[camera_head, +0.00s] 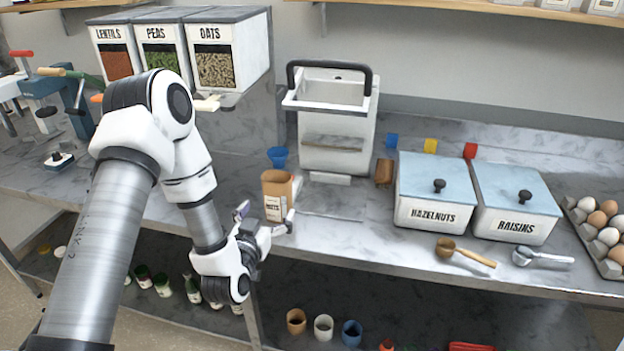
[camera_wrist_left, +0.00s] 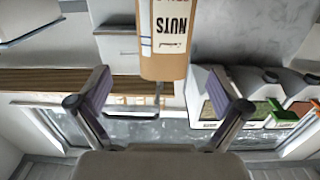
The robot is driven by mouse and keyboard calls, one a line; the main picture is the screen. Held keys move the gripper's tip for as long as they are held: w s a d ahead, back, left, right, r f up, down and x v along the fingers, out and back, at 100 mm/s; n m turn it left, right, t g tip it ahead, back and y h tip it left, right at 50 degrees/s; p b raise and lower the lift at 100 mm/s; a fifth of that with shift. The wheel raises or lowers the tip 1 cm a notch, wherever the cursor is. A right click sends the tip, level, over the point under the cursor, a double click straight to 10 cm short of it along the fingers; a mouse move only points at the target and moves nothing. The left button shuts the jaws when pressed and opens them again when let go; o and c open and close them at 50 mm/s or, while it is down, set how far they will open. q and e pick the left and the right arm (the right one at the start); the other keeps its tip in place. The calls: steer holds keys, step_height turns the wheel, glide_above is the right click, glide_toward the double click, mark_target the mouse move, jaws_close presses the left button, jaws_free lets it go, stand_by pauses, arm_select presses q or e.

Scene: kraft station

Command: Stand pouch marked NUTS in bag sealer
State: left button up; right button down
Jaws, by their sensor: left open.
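The brown paper pouch (camera_head: 278,190) stands upright on the counter, its white label facing forward. In the left wrist view, the pouch (camera_wrist_left: 167,40) shows the word NUTS, upside down in the picture. My left gripper (camera_head: 266,216) is open, low at the front of the pouch. In the wrist view its two spread fingers (camera_wrist_left: 160,92) lie on either side of the pouch's line, with gaps on both sides and nothing held. A white machine with a dark looped handle (camera_head: 336,125), which looks like the bag sealer, stands behind and right of the pouch. My right gripper is not in view.
A blue funnel-like cup (camera_head: 278,157) stands just behind the pouch. Hazelnuts (camera_head: 433,213) and raisins (camera_head: 513,226) bins, scoops and an egg tray (camera_head: 612,262) fill the right. Lentils, peas and oats bins (camera_head: 228,65) stand at back left. Bare counter lies before the machine.

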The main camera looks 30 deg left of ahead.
mark_target(273, 185)
arm_select(q)
steer(key=r, duration=0.2)
steer(key=a+r, duration=0.1)
steer(key=shift+w+r+n, duration=0.15)
steer(key=shift+r+n, duration=0.15)
steer(key=shift+r, duration=0.05)
steer(key=p+x, duration=0.2)
steer(key=x, duration=0.5)
steer(key=shift+w+d+f+p, duration=0.1)
steer(key=shift+w+f+p, duration=0.1)
steer(key=shift+w+p, duration=0.2)
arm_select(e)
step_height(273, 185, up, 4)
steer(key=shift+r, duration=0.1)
arm_select(q)
steer(key=c, duration=1.6)
steer(key=shift+c, duration=0.7)
